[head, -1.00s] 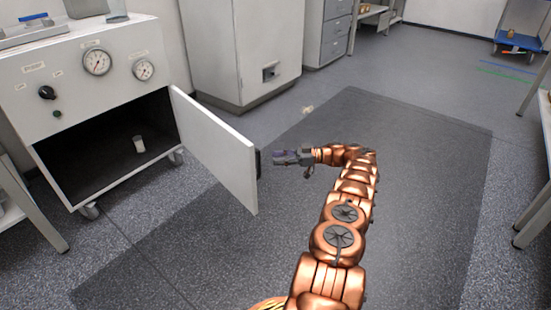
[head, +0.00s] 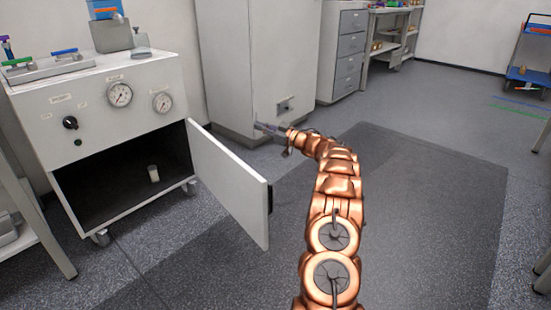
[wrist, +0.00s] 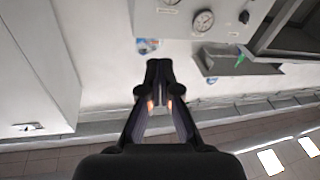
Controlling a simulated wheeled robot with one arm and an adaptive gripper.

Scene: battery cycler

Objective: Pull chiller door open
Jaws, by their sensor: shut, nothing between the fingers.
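The chiller (head: 95,107) is a white wheeled unit at the left of the head view, with gauges and a knob on its front. Its white door (head: 228,182) stands swung wide open, and a dark handle (head: 270,197) shows at its free edge. A small white cup (head: 153,173) stands inside the dark compartment. My gripper (head: 260,127) is shut and empty, apart from the door, beyond and above its free edge in the picture. Its closed fingers also show in the wrist view (wrist: 158,68). The wrist view shows the chiller's gauge (wrist: 203,22); I cannot make out the door there.
A tall light-grey cabinet (head: 255,60) stands behind my gripper. Grey drawers (head: 350,55) and a shelf bench are further back. A blue cart (head: 530,58) is at the far right. A metal tray (head: 48,67) lies on the chiller. The dark floor mat (head: 420,190) is clear to the right.

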